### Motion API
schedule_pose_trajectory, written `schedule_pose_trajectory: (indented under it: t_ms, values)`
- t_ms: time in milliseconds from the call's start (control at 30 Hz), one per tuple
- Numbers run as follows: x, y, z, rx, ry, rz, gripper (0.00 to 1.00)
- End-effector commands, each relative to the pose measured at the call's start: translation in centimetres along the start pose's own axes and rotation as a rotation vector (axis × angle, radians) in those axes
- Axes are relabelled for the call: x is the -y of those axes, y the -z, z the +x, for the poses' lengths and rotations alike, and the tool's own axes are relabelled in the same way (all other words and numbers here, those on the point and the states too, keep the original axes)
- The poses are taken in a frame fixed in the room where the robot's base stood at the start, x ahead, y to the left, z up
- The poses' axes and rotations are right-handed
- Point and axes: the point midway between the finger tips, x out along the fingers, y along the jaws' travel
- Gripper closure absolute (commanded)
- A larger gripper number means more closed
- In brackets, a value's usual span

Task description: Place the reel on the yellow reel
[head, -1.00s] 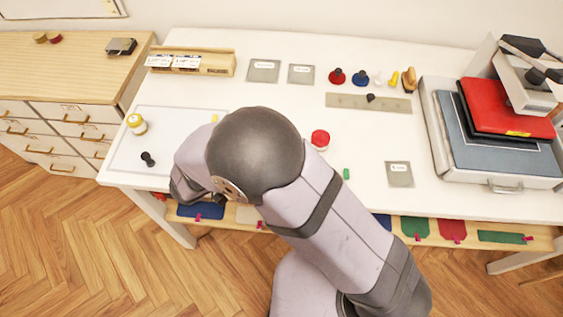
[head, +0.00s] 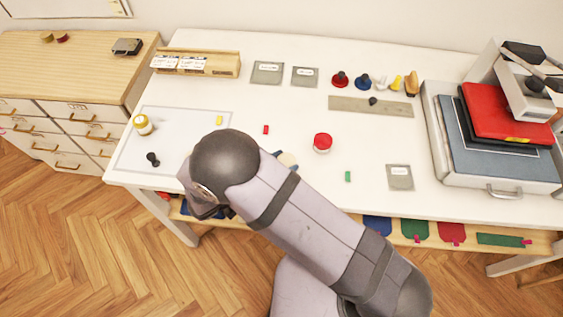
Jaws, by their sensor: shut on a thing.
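The yellow reel (head: 143,125), pale with yellow ends, stands upright on the white mat at the table's left. My gripper is hidden behind my own arm, so its fingers and anything between them do not show. A rounded cream piece (head: 288,160) with a dark bluish edge peeks out just right of my arm; I cannot tell whether it is a reel or whether it is held. A red-topped round item (head: 322,142) with a pale base stands apart on the table, right of my arm.
The white mat (head: 178,115) also carries a small black item (head: 153,159) and a yellow block (head: 219,120). Small red (head: 266,129) and green (head: 348,176) blocks lie on the table. A wooden box (head: 196,63) stands behind; a grey case (head: 490,185) fills the right.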

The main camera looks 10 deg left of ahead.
Motion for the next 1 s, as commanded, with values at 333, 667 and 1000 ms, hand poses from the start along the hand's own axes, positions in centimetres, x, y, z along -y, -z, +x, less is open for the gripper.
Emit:
schedule_pose_trajectory:
  t_ms: [333, 667, 1000]
  values:
    - [-0.02, -0.64, 0.27, 0.0, 0.0, 0.001, 0.81]
    - [-0.02, -0.91, 0.39, 0.0, 0.0, 0.001, 0.4]
    - [-0.02, -0.65, 0.27, 0.0, 0.0, 0.001, 0.4]
